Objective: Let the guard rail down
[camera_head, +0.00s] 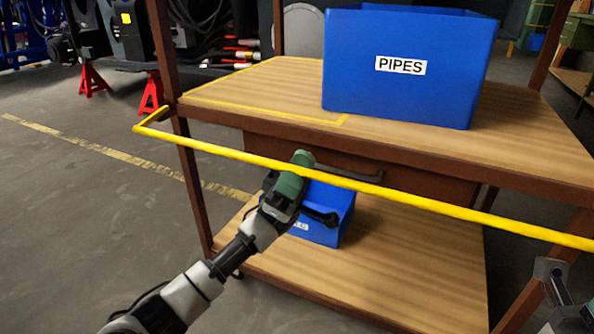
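The guard rail (430,202) is a yellow bar that runs across the front of a wooden-topped workbench (270,95), a little below its top. At the left it bends back toward the bench post. My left gripper (302,186) comes up from the lower left, with a green body and dark parts. It is at the rail, left of the middle of the picture. Its fingertips are hard to make out, and I cannot tell whether it touches the rail. Part of my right arm (552,275) shows at the lower right edge; its fingers are not clear.
A blue crate labelled PIPES (405,95) stands on the bench top. A smaller blue bin (325,232) sits on the lower shelf (400,270), behind my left gripper. A dark drawer handle (350,174) is behind the rail. Red stands (92,80) are at the back left.

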